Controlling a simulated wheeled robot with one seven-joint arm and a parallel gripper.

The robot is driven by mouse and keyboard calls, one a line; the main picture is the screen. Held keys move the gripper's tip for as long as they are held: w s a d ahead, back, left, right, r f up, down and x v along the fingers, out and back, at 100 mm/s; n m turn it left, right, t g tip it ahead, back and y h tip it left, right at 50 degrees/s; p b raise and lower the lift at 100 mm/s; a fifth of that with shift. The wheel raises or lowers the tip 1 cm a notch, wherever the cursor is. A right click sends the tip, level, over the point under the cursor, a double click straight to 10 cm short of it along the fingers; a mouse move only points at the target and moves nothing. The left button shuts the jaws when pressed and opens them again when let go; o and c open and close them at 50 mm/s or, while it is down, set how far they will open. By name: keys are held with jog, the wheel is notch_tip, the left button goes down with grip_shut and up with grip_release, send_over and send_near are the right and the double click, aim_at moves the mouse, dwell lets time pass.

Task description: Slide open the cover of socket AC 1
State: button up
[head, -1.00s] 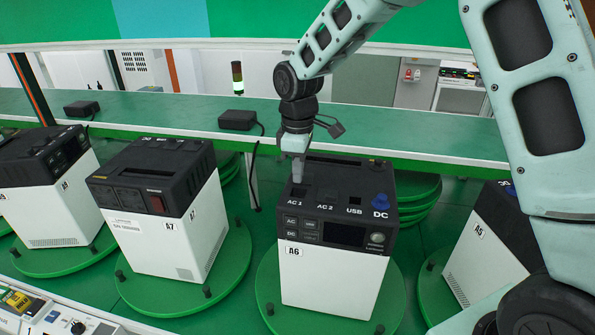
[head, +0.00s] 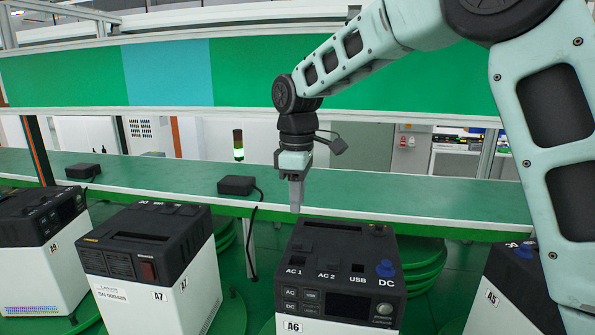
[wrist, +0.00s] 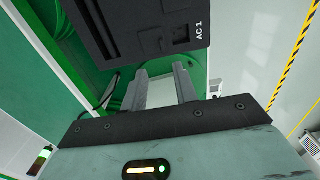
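The power station A6 (head: 345,300) stands in front of me, black on top and white below. Its AC 1 socket (head: 297,262) is at the left of the top face and shows a dark square, like an opening. The AC 2 spot beside it looks flat and covered. A cover slid back behind AC 1 is hard to make out. My gripper (head: 296,209) points down, above and behind AC 1, touching nothing. In the wrist view its two fingers (wrist: 161,72) are apart and empty, and the AC 1 label (wrist: 201,30) shows near the top.
A blue knob-like part (head: 386,269) sits at DC on the same top. Station A7 (head: 150,265) stands to the left and station A5 (head: 505,285) to the right. A green shelf (head: 420,193) runs behind, with a black adapter box (head: 237,185) on it.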

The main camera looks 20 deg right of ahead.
notch_tip(320, 180, up, 8)
jog(key=b, duration=0.1)
jog(key=shift+f, duration=0.1)
dwell(0.5)
